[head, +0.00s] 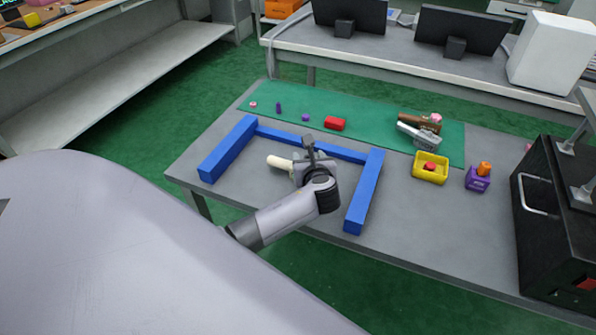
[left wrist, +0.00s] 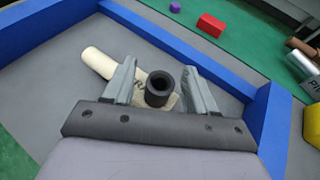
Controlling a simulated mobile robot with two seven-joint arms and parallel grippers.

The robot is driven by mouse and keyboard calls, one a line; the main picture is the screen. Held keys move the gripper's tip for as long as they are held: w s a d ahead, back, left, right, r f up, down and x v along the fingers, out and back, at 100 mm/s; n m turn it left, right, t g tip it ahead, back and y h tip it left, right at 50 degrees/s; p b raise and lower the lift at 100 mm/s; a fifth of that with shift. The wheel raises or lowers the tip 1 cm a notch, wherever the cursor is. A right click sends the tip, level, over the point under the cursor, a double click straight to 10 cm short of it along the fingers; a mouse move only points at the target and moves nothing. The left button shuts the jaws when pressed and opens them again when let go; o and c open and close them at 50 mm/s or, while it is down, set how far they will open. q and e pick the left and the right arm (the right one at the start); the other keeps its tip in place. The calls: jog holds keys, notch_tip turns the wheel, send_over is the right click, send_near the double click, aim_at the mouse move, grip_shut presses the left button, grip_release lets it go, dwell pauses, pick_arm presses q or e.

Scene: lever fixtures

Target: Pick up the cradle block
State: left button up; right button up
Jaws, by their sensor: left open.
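My left gripper (head: 308,165) is over the grey table inside the blue frame. In the left wrist view its open fingers (left wrist: 159,72) stand on either side of a beige piece (left wrist: 141,92) with a black ring-shaped tube (left wrist: 160,87) upright at its middle. A cream rod (left wrist: 98,62) sticks out to the left of the fingers; it also shows in the head view (head: 279,163). The beige piece may be the cradle block, but its shape is partly hidden by the gripper. Contact with the fingers cannot be told. My right gripper is not in view.
A blue three-sided frame (head: 219,150) surrounds the work spot. Behind it, a green mat (head: 375,125) bears a red block (head: 335,124), small purple pieces and metal tubes. A yellow tray (head: 430,168), a purple block (head: 477,181) and a black case (head: 545,215) stand to the right.

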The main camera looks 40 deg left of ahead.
pick_arm(q)
jog(key=shift+w+a, duration=0.1)
grip_shut()
jog(key=shift+r, duration=0.1)
